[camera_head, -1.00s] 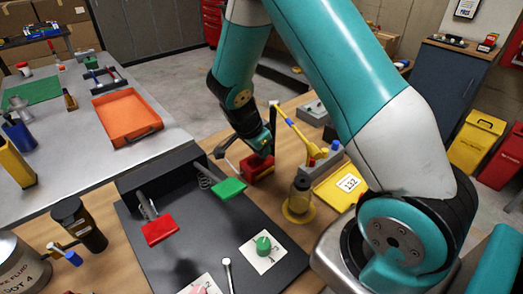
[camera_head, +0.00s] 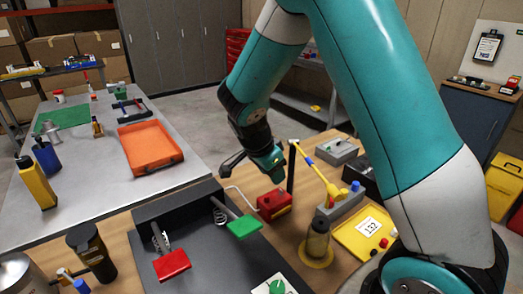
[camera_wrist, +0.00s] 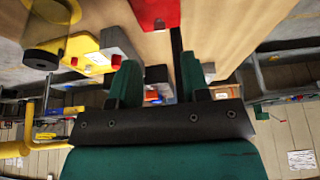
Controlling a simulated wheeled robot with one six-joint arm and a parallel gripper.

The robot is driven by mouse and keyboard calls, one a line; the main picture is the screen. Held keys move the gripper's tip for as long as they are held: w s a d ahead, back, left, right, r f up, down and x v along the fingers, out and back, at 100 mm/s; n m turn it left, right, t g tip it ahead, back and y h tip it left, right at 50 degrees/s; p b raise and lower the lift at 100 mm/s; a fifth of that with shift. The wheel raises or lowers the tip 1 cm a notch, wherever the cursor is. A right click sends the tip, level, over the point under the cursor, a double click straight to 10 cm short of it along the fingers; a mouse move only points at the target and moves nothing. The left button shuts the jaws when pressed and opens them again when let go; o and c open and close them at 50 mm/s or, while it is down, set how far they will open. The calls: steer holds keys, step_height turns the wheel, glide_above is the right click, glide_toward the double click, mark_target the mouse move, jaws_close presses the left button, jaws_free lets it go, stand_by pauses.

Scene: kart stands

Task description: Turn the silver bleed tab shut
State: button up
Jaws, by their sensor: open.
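I cannot pick out the silver bleed tab for certain in either current view. A red box (camera_head: 274,205) with a pale hose stands on the wooden bench, beside a thin black post (camera_head: 291,168). My gripper (camera_head: 278,174) hangs above the red box, apart from it. In the wrist view my two green fingers (camera_wrist: 157,70) are spread with nothing held between them. The red box (camera_wrist: 155,12) shows beyond the fingertips, and the dark post (camera_wrist: 177,45) shows near the right finger.
Right of the box stand a yellow lever (camera_head: 315,168), a grey block (camera_head: 344,206) with yellow and blue knobs, a bottle (camera_head: 317,238) and a yellow tray (camera_head: 350,240). The black pedal stand (camera_head: 210,262) has a green pedal (camera_head: 244,226) and a red pedal (camera_head: 171,265).

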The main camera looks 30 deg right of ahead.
steer(key=v, duration=1)
steer(key=shift+r+b, duration=0.2)
steer(key=shift+b, duration=0.15)
steer(key=s+a+r+n+y, duration=0.2)
steer(key=s+a+n+y, duration=0.2)
steer(key=s+a+n, duration=0.3)
steer(key=s+a+r+n+y, duration=0.2)
steer(key=s+a+n+y, duration=0.2)
steer(key=s+a+n, duration=0.4)
steer(key=s+n, duration=0.7)
steer(key=n, duration=0.2)
steer(key=shift+a+n+y, duration=0.35)
steer(key=shift+n+y, duration=0.05)
